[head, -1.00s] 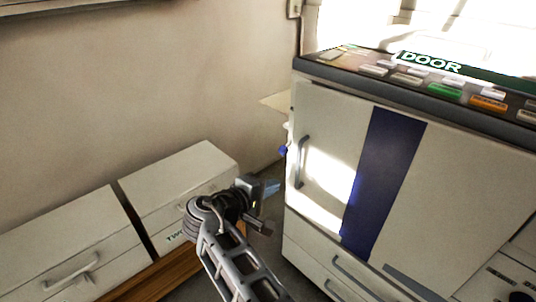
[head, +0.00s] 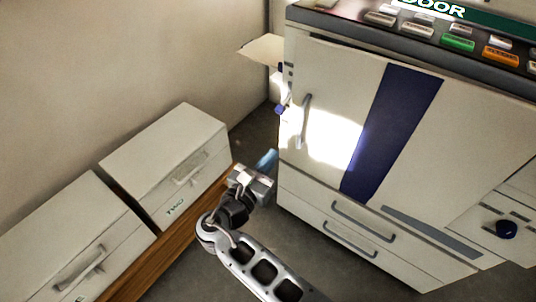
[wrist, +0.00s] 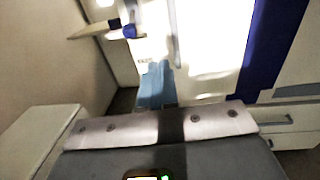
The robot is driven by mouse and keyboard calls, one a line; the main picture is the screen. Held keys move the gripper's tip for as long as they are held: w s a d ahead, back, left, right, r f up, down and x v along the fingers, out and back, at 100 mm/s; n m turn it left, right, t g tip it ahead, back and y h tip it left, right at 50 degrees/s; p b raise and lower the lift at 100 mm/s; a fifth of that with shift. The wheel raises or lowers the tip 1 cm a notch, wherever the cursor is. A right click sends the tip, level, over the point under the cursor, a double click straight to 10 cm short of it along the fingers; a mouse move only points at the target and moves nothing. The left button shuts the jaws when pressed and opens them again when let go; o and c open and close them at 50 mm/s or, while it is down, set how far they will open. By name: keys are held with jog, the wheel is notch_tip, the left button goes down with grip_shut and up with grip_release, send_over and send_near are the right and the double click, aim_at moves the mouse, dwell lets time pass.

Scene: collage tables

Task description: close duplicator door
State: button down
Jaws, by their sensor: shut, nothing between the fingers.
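The duplicator (head: 480,135) is a large cream machine at the right of the head view. Its front door (head: 352,75) has a vertical grey handle (head: 304,122) near the left edge and a dark blue stripe. The door looks about flush with the body; a small gap cannot be ruled out. My gripper (head: 267,160) has blue fingers, shut and empty, left of and below the handle, apart from it in the picture. In the wrist view the shut fingers (wrist: 154,86) point toward the door's sunlit left edge, and the handle (wrist: 177,40) is partly cut off.
Two drawers with grey handles (head: 350,232) sit under the door. A cream tray (head: 262,48) and a dark blue knob (head: 281,109) stick out from the machine's left side. Low white cabinets (head: 165,160) stand at the left on a wooden base. Grey floor lies between them and the machine.

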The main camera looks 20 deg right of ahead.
aim_at(296, 124)
jog(key=b+x, duration=0.1)
jog(key=x, duration=1)
jog(key=shift+w+d, duration=0.1)
jog(key=shift+d, duration=0.05)
